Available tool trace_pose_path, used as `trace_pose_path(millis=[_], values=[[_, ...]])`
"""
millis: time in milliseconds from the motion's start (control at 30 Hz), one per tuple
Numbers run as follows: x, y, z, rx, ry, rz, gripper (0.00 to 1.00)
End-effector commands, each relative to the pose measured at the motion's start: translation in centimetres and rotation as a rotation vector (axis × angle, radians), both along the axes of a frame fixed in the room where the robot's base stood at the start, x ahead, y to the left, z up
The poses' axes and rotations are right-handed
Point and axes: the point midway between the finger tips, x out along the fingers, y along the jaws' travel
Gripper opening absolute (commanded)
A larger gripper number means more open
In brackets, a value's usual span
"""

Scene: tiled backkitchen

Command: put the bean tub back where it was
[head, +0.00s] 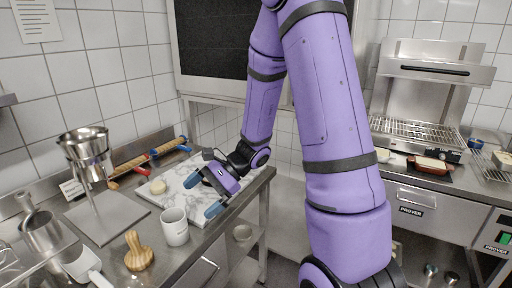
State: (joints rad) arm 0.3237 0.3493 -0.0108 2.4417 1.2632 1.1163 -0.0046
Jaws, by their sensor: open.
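My gripper (203,195) is low over a white marbled board (180,170) on the left steel counter. Its two blue fingertips are apart, and I see nothing clearly held between them. I cannot pick out the bean tub for certain; the gripper and wrist hide part of the board. A small pale round piece (158,187) lies on the board, left of the gripper. A reddish dish with pale contents (432,166) sits on the right counter before the grill, far from my gripper. I cannot tell whether it holds beans.
A white mug (174,227) stands close to the gripper's left. A wooden press (138,252), a steel funnel stand (100,215) and rolling pins (150,157) crowd the left counter. A small bowl (242,233) is on the shelf below. The grill (415,130) stands right.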

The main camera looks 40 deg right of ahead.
Motion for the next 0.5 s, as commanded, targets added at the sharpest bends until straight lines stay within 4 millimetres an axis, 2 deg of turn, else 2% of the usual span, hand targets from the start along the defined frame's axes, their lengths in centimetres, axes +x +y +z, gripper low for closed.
trace_pose_path(millis=[33, 200, 500], values=[[-0.8, 0.6, 1.6, -0.042, -0.043, 0.063, 1.0], [-3.8, 1.7, 5.4, -0.19, -0.167, 0.264, 1.0], [-9.3, 2.0, 10.8, -0.492, -0.392, 0.577, 1.0]])
